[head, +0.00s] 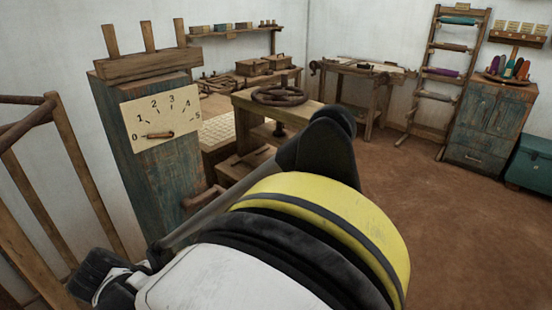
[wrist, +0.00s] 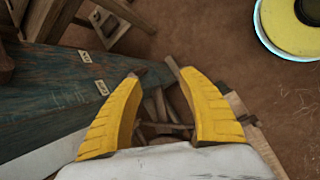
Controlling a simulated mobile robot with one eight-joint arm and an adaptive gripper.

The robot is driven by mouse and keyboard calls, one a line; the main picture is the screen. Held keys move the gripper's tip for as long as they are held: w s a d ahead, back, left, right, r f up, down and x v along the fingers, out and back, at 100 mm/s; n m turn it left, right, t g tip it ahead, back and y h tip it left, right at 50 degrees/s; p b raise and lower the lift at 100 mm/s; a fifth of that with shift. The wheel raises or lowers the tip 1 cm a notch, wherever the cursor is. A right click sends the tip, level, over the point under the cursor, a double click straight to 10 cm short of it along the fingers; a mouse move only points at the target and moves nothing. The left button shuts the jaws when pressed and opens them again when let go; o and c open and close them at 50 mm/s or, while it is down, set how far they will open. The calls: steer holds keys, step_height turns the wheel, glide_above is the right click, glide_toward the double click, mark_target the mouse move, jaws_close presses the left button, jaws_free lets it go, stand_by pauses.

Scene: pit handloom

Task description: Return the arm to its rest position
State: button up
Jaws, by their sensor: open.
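My gripper (wrist: 160,74) shows in the wrist view with its two yellow fingers spread apart and nothing between them. It hangs above wooden frame pieces (wrist: 165,125), and I cannot tell how far below they lie. In the head view my white, black and yellow arm fills the lower middle and hides part of the room. My gripper's fingers cannot be made out there.
A blue-green wooden post with a numbered dial (head: 160,120), its pointer near 0, stands close at left. A wooden rail frame (head: 75,170) is at far left. Behind are a low table with a wheel (head: 280,95), a workbench (head: 362,72) and a cabinet (head: 487,125).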

steer(key=w+d+r+m+y, duration=0.15)
steer(key=d+r+m, duration=0.25)
steer(key=d, duration=0.4)
steer(key=w+d+r+m, duration=0.25)
steer(key=d+r, duration=0.25)
steer(key=d, duration=0.4)
steer(key=w+d+r+m+y, duration=0.1)
steer(key=d+r+m, duration=0.3)
steer(key=d, duration=0.4)
steer(key=s+d+r+m+t, duration=0.1)
steer(key=s+d+m, duration=0.3)
steer(key=d, duration=0.5)
steer(key=s+d+m+t, duration=0.1)
steer(key=s+d+m, duration=0.4)
steer(key=d+m, duration=0.3)
steer(key=shift+s+d+r, duration=0.3)
steer(key=shift+d+r, duration=0.1)
steer(key=shift+d, duration=0.15)
